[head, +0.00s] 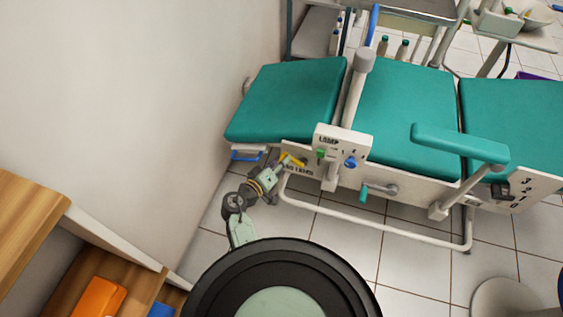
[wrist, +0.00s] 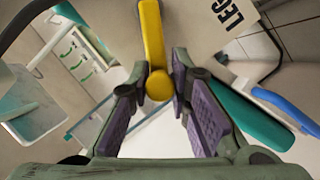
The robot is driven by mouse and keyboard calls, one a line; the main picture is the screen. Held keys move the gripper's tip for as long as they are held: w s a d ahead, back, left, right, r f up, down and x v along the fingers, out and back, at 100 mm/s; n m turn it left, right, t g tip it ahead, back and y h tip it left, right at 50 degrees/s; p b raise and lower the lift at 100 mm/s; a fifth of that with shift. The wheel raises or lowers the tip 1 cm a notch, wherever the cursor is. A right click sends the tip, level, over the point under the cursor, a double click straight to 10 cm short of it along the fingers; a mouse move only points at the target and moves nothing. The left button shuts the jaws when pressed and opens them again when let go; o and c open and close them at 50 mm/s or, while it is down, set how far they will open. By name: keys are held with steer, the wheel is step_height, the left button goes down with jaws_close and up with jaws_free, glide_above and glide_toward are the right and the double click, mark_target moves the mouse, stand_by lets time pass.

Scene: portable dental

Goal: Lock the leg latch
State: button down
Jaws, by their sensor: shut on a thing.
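The yellow leg latch lever (head: 291,159) is on the white side panel of the teal dental chair, by a partly hidden label. In the wrist view the lever (wrist: 152,35) runs down from the top to a round knob between my fingertips. My gripper (wrist: 158,88) is shut on the knob end, with its purple-padded fingers on either side. In the head view my gripper (head: 279,168) is at the chair's side panel, and its fingers are small there. The "LEG" label (wrist: 234,12) shows right of the lever in the wrist view.
A lamp panel (head: 342,143) with green and blue knobs is right of the lever. A teal-handled crank (head: 378,190) and a white floor rail (head: 380,228) are further right. The wall (head: 130,100) is close on the left. Wooden shelves (head: 35,215) stand at lower left.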

mark_target(297, 160)
steer(key=shift+r, duration=0.1)
steer(key=d+r+m+y, duration=0.1)
steer(key=m, duration=0.1)
steer(key=s+d+r+m+y+b, duration=0.1)
steer(key=d+r+m+y, duration=0.1)
steer(key=m, duration=0.1)
steer(key=shift+d, duration=0.1)
steer(key=shift+s+d+r+m+t+y, duration=0.1)
steer(key=shift+s+d+m+t+y, duration=0.05)
steer(key=shift+d+m+y, duration=0.35)
steer(key=shift+s+d+r+m+t+y, duration=0.1)
steer(key=shift+d+r+m+t+y, duration=0.1)
steer(key=shift+d+m+y, duration=0.35)
steer(key=shift+s+d+r+m+t+y, duration=0.15)
steer(key=shift+d+m+y, duration=0.2)
steer(key=shift+m, duration=0.3)
steer(key=shift+d+f, duration=0.1)
steer(key=c, duration=1.5)
jaws_free()
steer(key=shift+f, duration=0.1)
